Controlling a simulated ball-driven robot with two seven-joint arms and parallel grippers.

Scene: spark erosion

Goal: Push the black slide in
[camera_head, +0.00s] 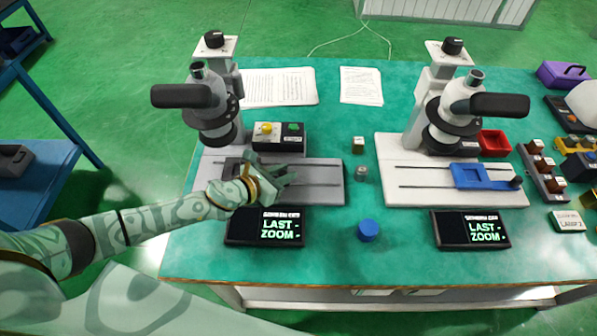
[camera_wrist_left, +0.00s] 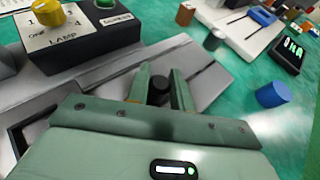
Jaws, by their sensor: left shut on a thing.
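The left microscope (camera_head: 208,110) stands on a grey base with a flat stage (camera_head: 322,183) and rails. The black slide (camera_head: 232,166) lies on that stage below the microscope, partly hidden by my arm. In the left wrist view, its dark frame (camera_wrist_left: 16,136) shows at the left edge, mostly behind the gripper body. My left gripper (camera_head: 284,176) is low over the stage. In the left wrist view, its fingers (camera_wrist_left: 160,88) stand on either side of a round black knob (camera_wrist_left: 160,82) and are shut on it. My right gripper is in neither view.
A lamp box (camera_head: 279,137) stands just behind the stage. A small screen (camera_head: 265,227) lies in front. A blue cylinder (camera_head: 368,230) and a metal weight (camera_head: 361,173) stand to the right. A second microscope (camera_head: 455,110) carries a blue slide (camera_head: 483,177).

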